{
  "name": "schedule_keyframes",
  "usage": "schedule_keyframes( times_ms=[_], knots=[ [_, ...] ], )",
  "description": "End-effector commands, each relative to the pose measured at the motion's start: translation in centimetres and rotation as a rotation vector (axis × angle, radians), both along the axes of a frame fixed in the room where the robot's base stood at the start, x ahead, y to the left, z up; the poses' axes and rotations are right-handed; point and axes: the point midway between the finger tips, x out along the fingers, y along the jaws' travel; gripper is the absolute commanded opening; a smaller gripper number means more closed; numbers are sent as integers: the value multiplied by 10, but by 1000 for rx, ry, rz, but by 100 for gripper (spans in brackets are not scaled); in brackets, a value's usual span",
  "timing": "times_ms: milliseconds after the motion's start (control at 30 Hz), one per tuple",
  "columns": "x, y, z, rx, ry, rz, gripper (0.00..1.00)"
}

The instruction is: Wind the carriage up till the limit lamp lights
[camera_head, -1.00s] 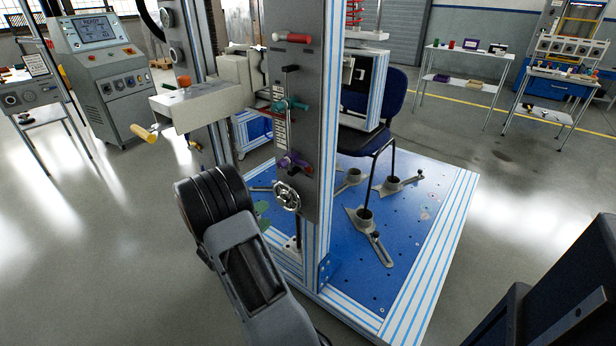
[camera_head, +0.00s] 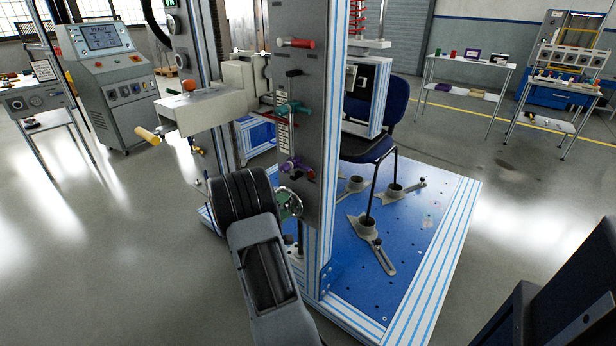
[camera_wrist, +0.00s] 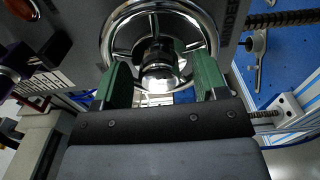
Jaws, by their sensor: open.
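A chrome handwheel (camera_wrist: 108,38) with spokes and a dark-and-silver hub fills the upper middle of the wrist view. My gripper (camera_wrist: 162,75) is open, with its green fingers on either side of the hub, close in front of the wheel. I cannot tell whether they touch it. In the head view the handwheel (camera_head: 294,196) sits low on the grey column panel (camera_head: 312,110), partly hidden by my arm and a green finger. A pale block (camera_head: 245,73) is beside the column; I cannot tell whether it is the carriage.
Red, teal and purple (camera_head: 292,166) handles stick out of the panel above the wheel. A blue chair (camera_head: 390,105) stands behind the column over a blue baseplate (camera_head: 400,250).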

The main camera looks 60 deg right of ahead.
Motion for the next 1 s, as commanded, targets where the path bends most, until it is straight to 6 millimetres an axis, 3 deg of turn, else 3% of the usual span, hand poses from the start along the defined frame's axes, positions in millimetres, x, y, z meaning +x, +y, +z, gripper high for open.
schedule_keyframes(
  times_ms=[33, 367, 733, 1000],
  knots=[
    [0, -8, 6, -11, -12, -3, 66],
    [-1, -9, 6, -9, -13, -6, 66],
    [7, 40, 5, -9, -12, 8, 66],
    [8, 54, 4, -8, -8, 7, 66]
  ],
)
